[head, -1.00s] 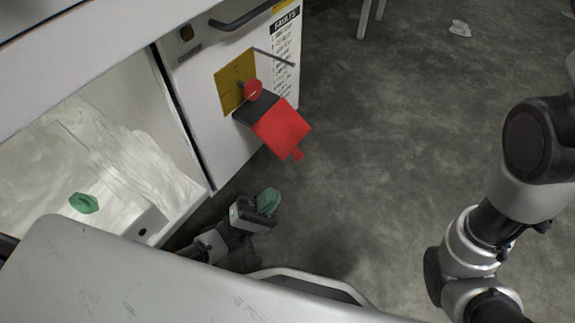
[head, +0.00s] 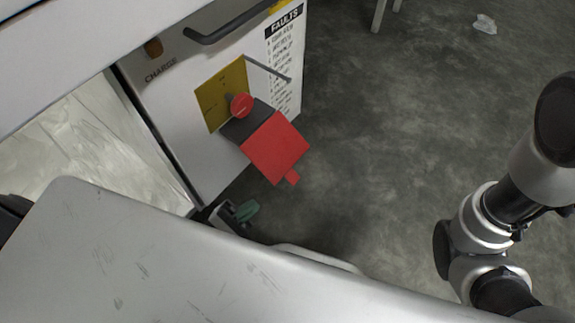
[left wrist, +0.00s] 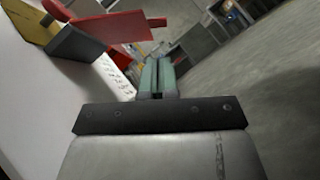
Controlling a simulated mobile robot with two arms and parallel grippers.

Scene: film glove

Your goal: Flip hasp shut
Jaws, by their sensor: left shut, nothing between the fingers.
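The hasp's red flap (head: 275,148) stands out from the white cabinet front, swung open on its dark hinge plate (head: 247,122). It has a small red tab at its outer end. A red round knob (head: 241,105) sits on the yellow plate (head: 221,93) beside the hinge. In the left wrist view the red flap (left wrist: 118,26) is ahead and to the upper left. My left gripper (head: 247,210), with green fingertips, is below the flap and apart from it, partly hidden by the grey surface. Its fingers (left wrist: 157,75) are closed and empty. My right gripper is out of view.
The white cabinet (head: 180,110) has a dark handle (head: 235,25) above the plate and a thin grey rod (head: 268,69) beside it. A grey panel (head: 150,260) fills the lower foreground. Open floor (head: 400,120) lies to the right.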

